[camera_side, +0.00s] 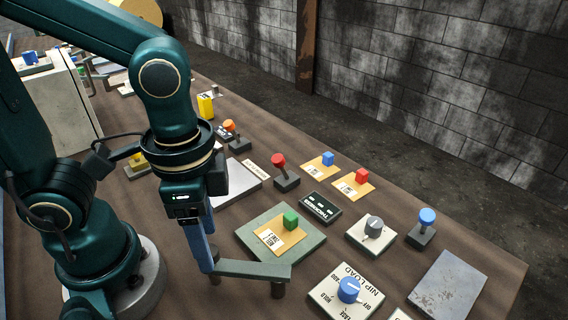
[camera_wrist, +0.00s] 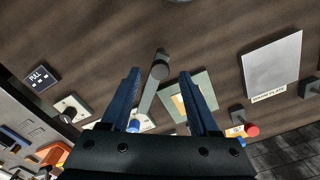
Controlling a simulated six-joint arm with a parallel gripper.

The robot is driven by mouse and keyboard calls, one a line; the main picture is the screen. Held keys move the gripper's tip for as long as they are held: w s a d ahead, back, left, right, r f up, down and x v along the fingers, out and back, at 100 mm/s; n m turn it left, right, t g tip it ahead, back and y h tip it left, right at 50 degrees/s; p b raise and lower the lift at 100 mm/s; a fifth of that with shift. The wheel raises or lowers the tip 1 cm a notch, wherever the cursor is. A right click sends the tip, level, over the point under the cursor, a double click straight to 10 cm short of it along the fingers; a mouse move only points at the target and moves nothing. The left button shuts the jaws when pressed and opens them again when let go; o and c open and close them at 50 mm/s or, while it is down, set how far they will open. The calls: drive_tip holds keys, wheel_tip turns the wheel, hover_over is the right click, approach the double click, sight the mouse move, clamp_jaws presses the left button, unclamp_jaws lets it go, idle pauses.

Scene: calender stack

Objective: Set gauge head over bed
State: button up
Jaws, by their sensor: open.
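The gauge head looks to be the grey-green swing bar (camera_side: 252,269) with a short round post at each end. In the side view it lies in front of the bed, a flat green plate (camera_side: 312,240), and not over it. A tan card (camera_side: 270,241) with a green block (camera_side: 290,221) rests on the bed. My gripper (camera_side: 212,262) is down at the bar's left end. The bed (camera_wrist: 205,83) lies right of the bar.
A black display (camera_side: 320,207), a grey knob box (camera_side: 372,231) and a red-topped lever (camera_side: 283,171) stand behind the bed. A bare metal plate (camera_side: 449,285) lies at the right.

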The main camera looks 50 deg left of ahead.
drive_tip(key=shift+f, duration=0.85)
drive_tip(key=shift+c, duration=0.4)
clamp_jaws()
idle(0.5)
